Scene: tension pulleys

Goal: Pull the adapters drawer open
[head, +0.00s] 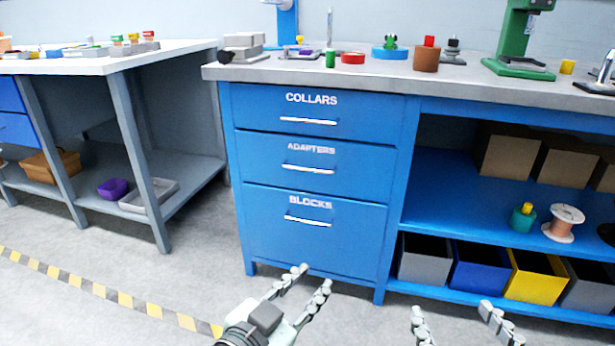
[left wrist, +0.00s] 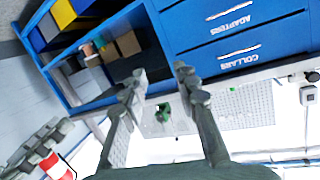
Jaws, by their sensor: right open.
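The adapters drawer (head: 310,158) is the middle of three blue drawers in the bench, shut, with a silver bar handle (head: 308,169). It also shows upside down in the left wrist view (left wrist: 220,22), with its handle (left wrist: 230,11) near the top edge. My left gripper (head: 316,276) is open and empty, in front of and below the drawers in the head view. Its two fingers stand apart in the left wrist view (left wrist: 157,76). My right gripper (head: 452,306) is open and empty at the bottom edge, right of the left one. Neither gripper touches the handle.
The collars drawer (head: 260,106) is above and the blocks drawer (head: 265,225) below, both shut. Open shelves with bins (head: 478,266) are to the right. The bench top (head: 290,73) holds pulley parts. A second table (head: 90,65) stands left. The floor in front is clear.

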